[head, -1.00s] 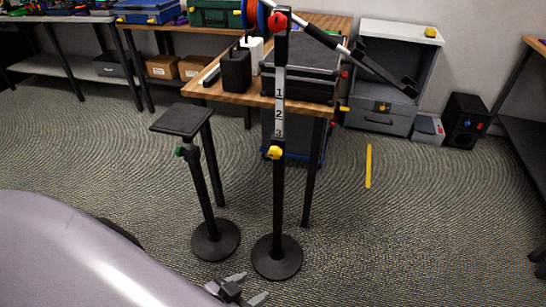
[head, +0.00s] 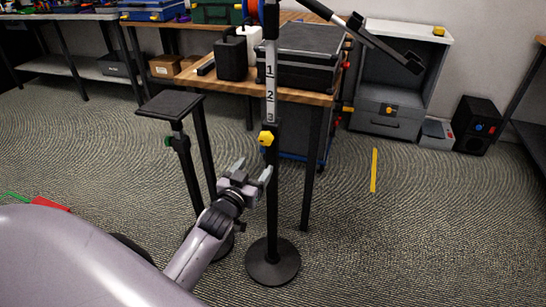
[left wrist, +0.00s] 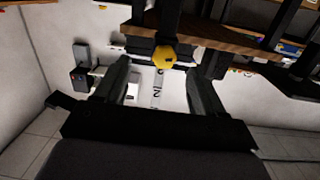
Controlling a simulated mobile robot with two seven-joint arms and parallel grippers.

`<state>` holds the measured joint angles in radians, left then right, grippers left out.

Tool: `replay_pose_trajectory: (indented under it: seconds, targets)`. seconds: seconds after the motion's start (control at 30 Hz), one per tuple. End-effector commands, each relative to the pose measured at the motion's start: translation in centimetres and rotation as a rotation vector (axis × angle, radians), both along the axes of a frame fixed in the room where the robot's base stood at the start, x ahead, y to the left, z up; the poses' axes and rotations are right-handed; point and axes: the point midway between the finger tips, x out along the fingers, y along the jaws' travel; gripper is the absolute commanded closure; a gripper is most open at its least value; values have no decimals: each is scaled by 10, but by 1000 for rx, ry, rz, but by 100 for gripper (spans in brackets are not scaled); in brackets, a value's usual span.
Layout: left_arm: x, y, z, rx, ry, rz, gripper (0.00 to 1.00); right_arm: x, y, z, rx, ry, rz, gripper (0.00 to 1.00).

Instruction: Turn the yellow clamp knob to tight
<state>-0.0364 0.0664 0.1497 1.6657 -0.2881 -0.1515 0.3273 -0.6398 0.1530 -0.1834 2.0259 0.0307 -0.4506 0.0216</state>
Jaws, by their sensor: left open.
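The yellow clamp knob (head: 266,138) sits on the black stand pole (head: 275,205), just below a white scale strip (head: 270,93) marked 1, 2, 3. My left gripper (head: 253,170) is open and empty, a little below the knob, its fingers pointing up and toward the pole. In the left wrist view the knob (left wrist: 164,57) appears ahead, between the two open fingers and near their tip level in the picture; I see no contact. My right gripper is not in view.
A shorter stand with a flat black top (head: 170,104) and green knob (head: 168,141) stands to the left. A wooden table (head: 215,84) with black cases is behind the pole. The pole's round base (head: 272,262) rests on carpet. Floor to the right is open.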

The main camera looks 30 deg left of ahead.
Motion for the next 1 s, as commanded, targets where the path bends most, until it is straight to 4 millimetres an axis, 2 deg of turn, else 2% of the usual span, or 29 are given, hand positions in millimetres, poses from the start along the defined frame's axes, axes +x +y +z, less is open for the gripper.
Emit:
replay_pose_trajectory:
  seconds: [0.03, 0.13, 0.37, 0.7, 1.0]
  targets:
    - [10, 7, 1, -5, -33, 17, 30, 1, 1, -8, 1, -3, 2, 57]
    - [19, 16, 10, -14, -67, 36, 30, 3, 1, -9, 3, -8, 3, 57]
    - [35, 22, 15, -15, -82, 42, 30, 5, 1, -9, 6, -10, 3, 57]
    - [78, 32, 15, -16, -81, 41, 30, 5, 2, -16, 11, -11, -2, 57]
    - [91, 35, 15, -16, -79, 41, 30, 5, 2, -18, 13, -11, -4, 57]
